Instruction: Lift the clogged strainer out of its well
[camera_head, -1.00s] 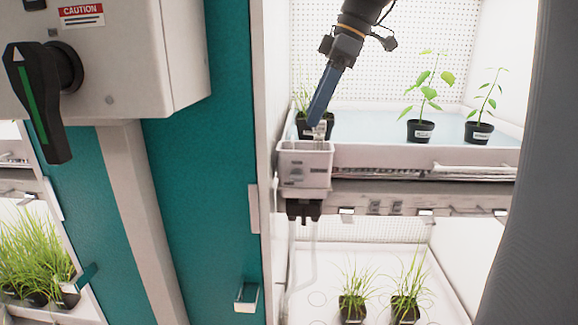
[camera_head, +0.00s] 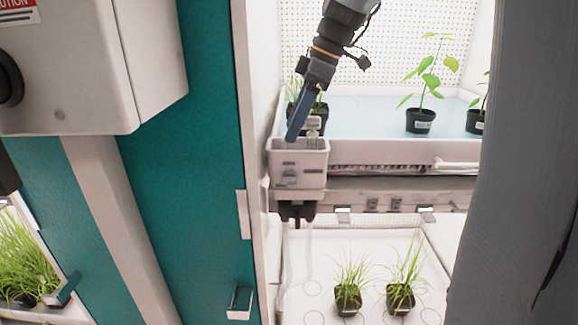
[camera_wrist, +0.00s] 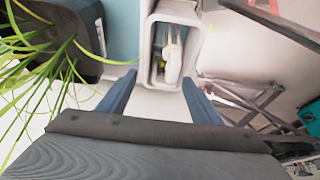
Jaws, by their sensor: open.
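The well is a small pale box (camera_head: 299,172) fixed at the front left corner of the upper shelf tray. The strainer (camera_head: 313,127) stands upright in it, with its pale top above the rim. In the wrist view the strainer's pale handle (camera_wrist: 174,58) shows inside the well's rim (camera_wrist: 152,45). My gripper (camera_head: 292,138) is tilted down at the well's back left, close to the strainer. In the wrist view the blue fingers are apart with nothing between them (camera_wrist: 160,100), and the well lies just beyond the fingertips. The strainer's lower part is hidden by the well.
Potted grass (camera_head: 304,103) stands behind my gripper and also shows at the left in the wrist view (camera_wrist: 62,35). A seedling pot (camera_head: 420,121) stands farther right on the tray. The chamber's left wall (camera_head: 258,100) is close beside the well. A lower shelf holds grass pots (camera_head: 348,300).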

